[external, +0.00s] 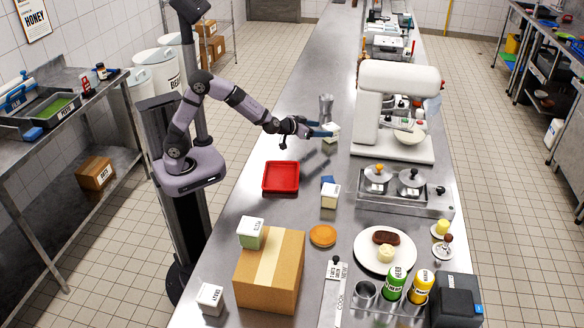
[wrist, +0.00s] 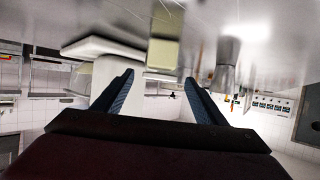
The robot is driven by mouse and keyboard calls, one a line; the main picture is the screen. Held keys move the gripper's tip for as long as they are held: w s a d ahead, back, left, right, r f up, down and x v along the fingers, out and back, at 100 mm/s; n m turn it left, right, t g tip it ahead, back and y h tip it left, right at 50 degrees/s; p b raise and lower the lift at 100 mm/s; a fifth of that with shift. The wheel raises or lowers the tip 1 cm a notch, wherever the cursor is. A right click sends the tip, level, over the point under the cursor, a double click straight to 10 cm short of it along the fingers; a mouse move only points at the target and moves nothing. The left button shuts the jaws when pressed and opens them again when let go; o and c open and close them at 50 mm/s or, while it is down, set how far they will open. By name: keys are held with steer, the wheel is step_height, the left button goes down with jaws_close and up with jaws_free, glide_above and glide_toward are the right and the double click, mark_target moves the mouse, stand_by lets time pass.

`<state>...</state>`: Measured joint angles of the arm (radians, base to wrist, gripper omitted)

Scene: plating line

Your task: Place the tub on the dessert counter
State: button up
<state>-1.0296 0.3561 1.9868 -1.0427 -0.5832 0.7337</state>
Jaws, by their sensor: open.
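My gripper (external: 326,131) is open over the steel counter, with its blue fingers pointing right. A small pale tub (external: 332,138) stands right at the fingertips, partly hidden by them in the external view. In the wrist view, the open fingers of my gripper (wrist: 159,77) have nothing gripped between them, and the pale tub (wrist: 163,50) shows just beyond the tips. I cannot tell which surface is the dessert counter.
A white mixer (external: 395,100) stands right of my gripper, and a metal shaker-like object (external: 326,106) stands behind it. The red tray (external: 281,190), cardboard box (external: 270,285), metal topping unit (external: 405,205) and white plate (external: 370,260) occupy the counter nearer the front. Bare steel lies left of my gripper.

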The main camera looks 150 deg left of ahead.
steer(key=shift+v, duration=0.85)
